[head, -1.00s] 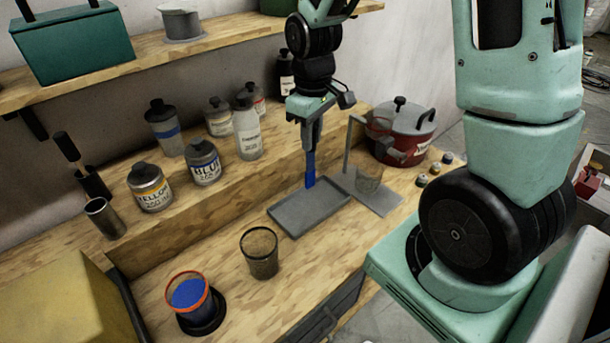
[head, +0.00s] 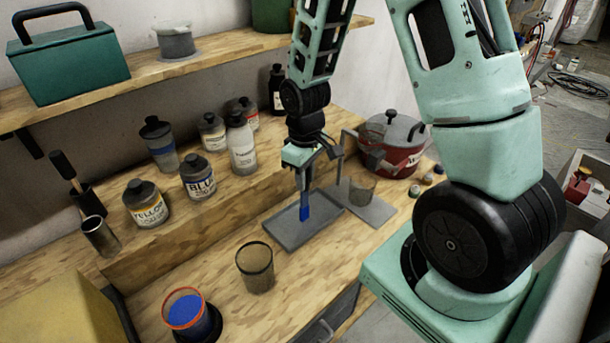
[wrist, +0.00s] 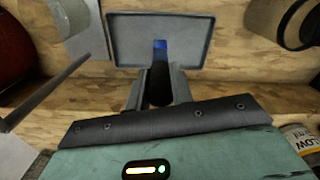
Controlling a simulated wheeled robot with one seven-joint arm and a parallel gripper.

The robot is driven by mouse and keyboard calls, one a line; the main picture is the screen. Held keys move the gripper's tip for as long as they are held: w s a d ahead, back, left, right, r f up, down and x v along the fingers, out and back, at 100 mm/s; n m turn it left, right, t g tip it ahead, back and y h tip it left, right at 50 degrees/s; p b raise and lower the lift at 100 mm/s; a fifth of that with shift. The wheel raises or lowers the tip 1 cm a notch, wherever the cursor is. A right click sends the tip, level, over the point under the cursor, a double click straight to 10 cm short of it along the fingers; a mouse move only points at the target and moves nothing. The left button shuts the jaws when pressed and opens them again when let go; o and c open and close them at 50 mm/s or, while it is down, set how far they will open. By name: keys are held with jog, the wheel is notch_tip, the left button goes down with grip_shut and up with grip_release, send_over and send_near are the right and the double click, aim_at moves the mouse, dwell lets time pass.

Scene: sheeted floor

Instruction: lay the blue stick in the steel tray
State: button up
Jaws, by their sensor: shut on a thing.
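The blue stick (head: 304,207) hangs upright from my gripper (head: 303,186), which is shut on its upper part. In the head view the stick's lower end is over the steel tray (head: 273,226); I cannot tell whether it touches the tray floor. The tray is a shallow grey rectangle on the wooden bench. In the wrist view the blue end of the stick (wrist: 160,44) shows beyond my gripper (wrist: 158,80), in front of the tray (wrist: 120,28). A dark part of the stick lies between the fingers.
A clear cup (head: 256,270) and a red-rimmed cup of blue stuff (head: 187,312) stand at the front left. A stand on a grey plate (head: 370,212) and a red pot (head: 390,150) are right of the tray. Several bottles, including the blue-labelled one (head: 198,180), line the raised step.

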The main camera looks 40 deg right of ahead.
jog(key=o, duration=0.9)
notch_tip(320, 180, up, 12)
jog(key=shift+r+b, duration=0.1)
jog(key=shift+b, duration=0.55)
jog(key=s+a+r+n, duration=0.1)
jog(key=s+a, duration=0.2)
jog(key=a, duration=0.4)
jog(key=s+a+n, duration=0.1)
jog(key=s+a, duration=0.2)
jog(key=a, duration=0.4)
jog(key=s+a, duration=0.3)
jog(key=s, duration=0.1)
jog(key=s+a+n, duration=0.1)
jog(key=s+a, duration=0.1)
jog(key=s, duration=0.2)
jog(key=s+a+n, duration=0.1)
jog(key=s+a, duration=0.2)
jog(key=s, duration=0.1)
jog(key=shift+s+a+y, duration=0.3)
jog(key=shift+s+a, duration=0.05)
notch_tip(320, 180, down, 6)
jog(key=b, duration=0.5)
jog(key=shift+r, duration=0.25)
